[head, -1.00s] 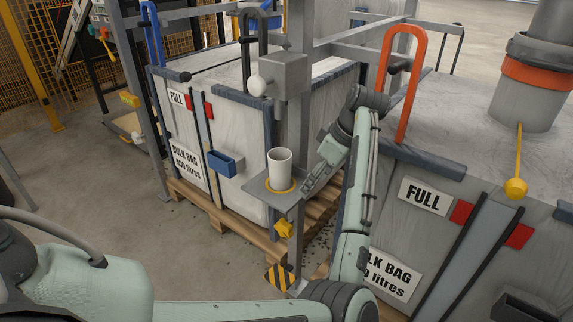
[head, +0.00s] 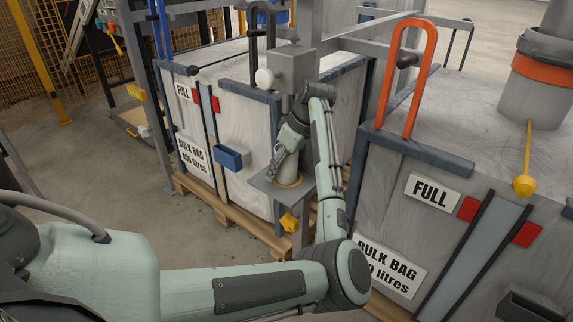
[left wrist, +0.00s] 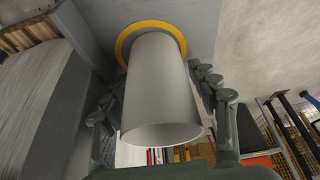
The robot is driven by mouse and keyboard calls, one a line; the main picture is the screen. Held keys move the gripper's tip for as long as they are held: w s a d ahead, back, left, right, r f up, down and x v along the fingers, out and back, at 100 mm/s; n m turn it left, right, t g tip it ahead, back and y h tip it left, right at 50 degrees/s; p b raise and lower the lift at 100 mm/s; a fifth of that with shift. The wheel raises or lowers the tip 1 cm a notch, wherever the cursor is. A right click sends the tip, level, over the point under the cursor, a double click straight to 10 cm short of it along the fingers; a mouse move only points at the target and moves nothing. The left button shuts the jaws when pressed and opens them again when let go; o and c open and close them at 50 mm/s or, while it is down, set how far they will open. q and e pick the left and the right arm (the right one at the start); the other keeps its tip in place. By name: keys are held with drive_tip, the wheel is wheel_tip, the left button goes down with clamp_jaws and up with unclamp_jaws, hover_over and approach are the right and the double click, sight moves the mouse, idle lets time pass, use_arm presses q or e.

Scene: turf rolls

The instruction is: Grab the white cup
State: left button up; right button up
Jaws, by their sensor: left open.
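The white cup (left wrist: 160,95) stands on a small grey shelf (head: 262,184) over a yellow ring (left wrist: 124,43). In the head view, my left gripper and wrist hide most of the cup (head: 290,171). My left gripper (head: 280,160) is open at the cup. In the left wrist view, its dark fingers (left wrist: 158,92) lie on both sides of the cup, with the cup's open rim towards the camera. I cannot tell whether either finger touches it. My right gripper is not in view.
A grey post with a box (head: 292,68) rises right behind the shelf. Bulk bags on pallets stand behind and to the right, one with an orange hoop (head: 404,75). A blue bin (head: 232,157) hangs left of the shelf. A yellow knob (head: 289,222) sits below the shelf.

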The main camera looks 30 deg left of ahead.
use_arm(q)
drive_tip(key=shift+c, duration=0.5)
drive_tip(key=c, duration=1.1)
